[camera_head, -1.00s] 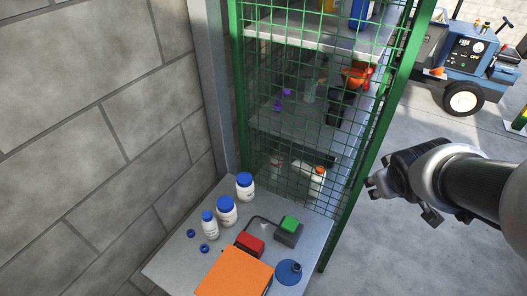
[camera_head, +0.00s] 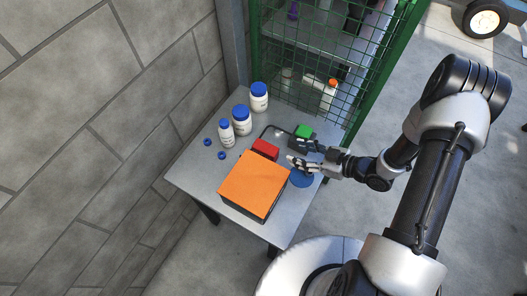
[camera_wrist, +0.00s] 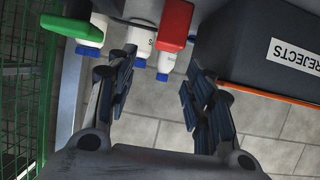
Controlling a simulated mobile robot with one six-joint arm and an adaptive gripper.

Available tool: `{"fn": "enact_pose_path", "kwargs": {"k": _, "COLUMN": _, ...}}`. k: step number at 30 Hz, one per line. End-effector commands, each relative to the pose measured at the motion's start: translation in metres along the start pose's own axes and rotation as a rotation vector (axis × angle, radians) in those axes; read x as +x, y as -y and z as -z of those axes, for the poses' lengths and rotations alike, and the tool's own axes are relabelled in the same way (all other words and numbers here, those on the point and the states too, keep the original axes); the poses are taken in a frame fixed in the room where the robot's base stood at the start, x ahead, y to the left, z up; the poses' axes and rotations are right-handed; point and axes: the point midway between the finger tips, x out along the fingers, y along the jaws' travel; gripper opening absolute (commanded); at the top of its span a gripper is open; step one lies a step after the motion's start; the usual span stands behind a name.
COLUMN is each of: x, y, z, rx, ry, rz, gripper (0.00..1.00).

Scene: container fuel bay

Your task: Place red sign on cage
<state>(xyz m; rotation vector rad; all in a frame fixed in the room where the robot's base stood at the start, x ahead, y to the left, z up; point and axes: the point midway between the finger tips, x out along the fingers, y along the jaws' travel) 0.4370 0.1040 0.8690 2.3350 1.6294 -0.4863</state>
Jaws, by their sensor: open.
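The red sign (camera_head: 265,148) is a small red block on the grey table, between the orange-topped box and a green block. In the wrist view the red sign (camera_wrist: 174,24) shows at the top centre, beyond the gap between my fingers. The cage (camera_head: 335,65) is green wire mesh with a green frame, standing behind the table; its mesh also shows at the left of the wrist view (camera_wrist: 20,70). My gripper (camera_head: 298,162) is open and empty over the table's right side, right of the red sign. It partly hides a blue disc-like item (camera_head: 302,179).
The orange-topped box (camera_head: 254,185) fills the table's front; its side reads "REJECTS" in the wrist view (camera_wrist: 295,53). The green block (camera_head: 304,131) is close behind my gripper. White bottles with blue caps (camera_head: 242,122) stand at the table's back left. A block wall is at left.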

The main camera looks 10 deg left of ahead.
Motion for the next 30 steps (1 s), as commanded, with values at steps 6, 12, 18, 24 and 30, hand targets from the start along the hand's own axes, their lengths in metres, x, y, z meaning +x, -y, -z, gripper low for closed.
{"fn": "enact_pose_path", "kwargs": {"k": 6, "x": 0.023, "y": 0.01, "z": -0.001, "rx": 0.007, "ry": -0.032, "rz": 0.025, "gripper": 0.47}}
{"fn": "enact_pose_path", "kwargs": {"k": 12, "x": 0.067, "y": 0.011, "z": -0.001, "rx": 0.005, "ry": -0.031, "rz": 0.024, "gripper": 0.47}}
{"fn": "enact_pose_path", "kwargs": {"k": 18, "x": 0.106, "y": 0.011, "z": 0.001, "rx": 0.006, "ry": -0.03, "rz": 0.022, "gripper": 0.47}}
{"fn": "enact_pose_path", "kwargs": {"k": 24, "x": 0.124, "y": 0.011, "z": 0.002, "rx": 0.008, "ry": -0.029, "rz": 0.019, "gripper": 0.47}}
{"fn": "enact_pose_path", "kwargs": {"k": 30, "x": 0.145, "y": 0.014, "z": 0.003, "rx": 0.007, "ry": -0.029, "rz": 0.021, "gripper": 0.47}}
